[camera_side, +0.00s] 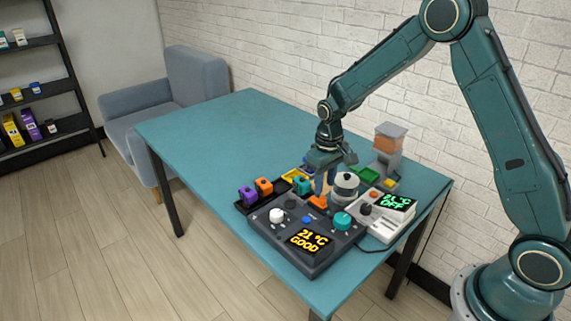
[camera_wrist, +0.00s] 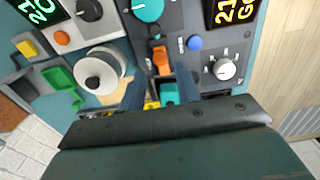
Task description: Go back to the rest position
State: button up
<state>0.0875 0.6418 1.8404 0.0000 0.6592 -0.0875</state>
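My gripper (camera_side: 329,182) is low over the table, at the back edge of the dark control panel (camera_side: 262,232), with the arm reaching down from the right. In the wrist view the two fingers of my gripper (camera_wrist: 162,88) stand apart with a gap between them, and I see nothing gripped. An orange switch (camera_wrist: 161,60) on the panel lies just beyond the fingertips; it also shows in the side view (camera_side: 318,202). A teal block (camera_wrist: 169,93) shows between the fingers, farther down; whether they touch it I cannot tell.
Left of my gripper, a dark tray holds purple (camera_side: 248,194), orange (camera_side: 264,186) and teal (camera_side: 302,185) blocks. A white lidded pot (camera_side: 346,183) stands close on the right. Beyond are a white control box (camera_side: 385,226) and a hopper machine (camera_side: 389,145). The table's left half (camera_side: 205,125) is clear.

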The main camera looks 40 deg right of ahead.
jog(key=shift+r, duration=0.1)
jog(key=s+a+r+t, duration=0.2)
jog(key=s+r, duration=0.7)
jog(key=r, duration=0.2)
jog(key=s+a+r+t, duration=0.1)
jog(key=s+r+t, duration=0.1)
jog(key=s+r, duration=0.75)
jog(key=s+a+r+t, duration=0.1)
jog(key=s+r, duration=0.2)
jog(key=s, duration=0.6)
jog(key=shift+s+t, duration=0.15)
jog(key=shift+t, duration=0.15)
